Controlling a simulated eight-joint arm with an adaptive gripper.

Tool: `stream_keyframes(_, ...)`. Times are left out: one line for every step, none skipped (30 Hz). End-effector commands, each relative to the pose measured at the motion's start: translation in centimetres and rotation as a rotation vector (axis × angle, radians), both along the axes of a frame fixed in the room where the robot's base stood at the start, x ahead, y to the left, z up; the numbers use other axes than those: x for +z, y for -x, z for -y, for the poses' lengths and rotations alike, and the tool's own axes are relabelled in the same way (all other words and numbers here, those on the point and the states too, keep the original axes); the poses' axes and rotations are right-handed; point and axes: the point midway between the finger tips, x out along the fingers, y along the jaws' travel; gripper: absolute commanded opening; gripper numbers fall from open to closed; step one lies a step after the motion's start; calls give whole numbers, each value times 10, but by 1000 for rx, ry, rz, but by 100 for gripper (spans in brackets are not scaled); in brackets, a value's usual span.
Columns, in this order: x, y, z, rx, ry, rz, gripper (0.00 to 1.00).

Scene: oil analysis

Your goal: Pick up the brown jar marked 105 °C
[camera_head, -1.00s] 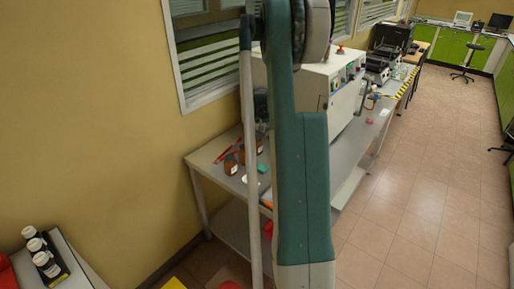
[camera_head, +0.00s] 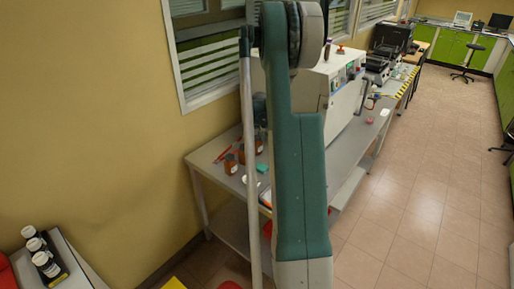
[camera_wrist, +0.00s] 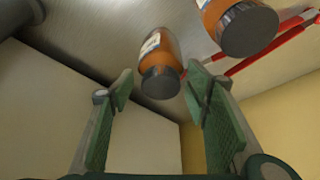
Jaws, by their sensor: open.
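In the wrist view, one brown jar (camera_wrist: 162,52) with a dark cap and a pale label shows between and beyond the fingertips of my gripper (camera_wrist: 158,88). The fingers are apart, with nothing held. A second brown jar (camera_wrist: 238,22) with a dark cap is larger in view at the upper right, outside the right finger. The label print is too small to read, so I cannot tell which jar is marked 105 °C. In the head view, brown jars (camera_head: 231,164) stand on the grey table, partly behind my arm. My gripper is hidden there.
Red tools (camera_wrist: 265,48) lie close to the jars in the wrist view. A white instrument (camera_head: 345,95) stands farther along the grey table (camera_head: 208,158). A small green item (camera_head: 262,168) lies near the jars. Dark bottles (camera_head: 42,258) stand on a separate surface at lower left.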

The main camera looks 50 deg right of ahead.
Motion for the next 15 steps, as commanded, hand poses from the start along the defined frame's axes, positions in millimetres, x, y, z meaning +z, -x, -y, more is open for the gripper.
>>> stream_keyframes(-1, 0, 0, 0, 0, 0, 47)
stream_keyframes(-1, 0, 0, 0, 0, 0, 47)
stream_keyframes(-1, 0, 0, 0, 0, 0, 47)
stream_keyframes(-1, 0, 0, 0, 0, 0, 47)
stream_keyframes(-1, 0, 0, 0, 0, 0, 47)
stream_keyframes(-1, 0, 0, 0, 0, 0, 47)
stream_keyframes(-1, 0, 0, 0, 0, 0, 47)
stream_keyframes(-1, 0, 0, 0, 0, 0, 47)
stream_keyframes(-1, 0, 0, 0, 0, 0, 47)
stream_keyframes(-1, 0, 0, 0, 0, 0, 47)
stream_keyframes(-2, -1, 1, 0, 0, 0, 47)
stream_keyframes(-3, -1, 1, 0, 0, 0, 47)
stream_keyframes(-3, -1, 1, 0, 0, 0, 47)
stream_keyframes(-5, -2, 1, 0, 0, 0, 47)
stream_keyframes(-7, -2, 2, 0, 0, 0, 47)
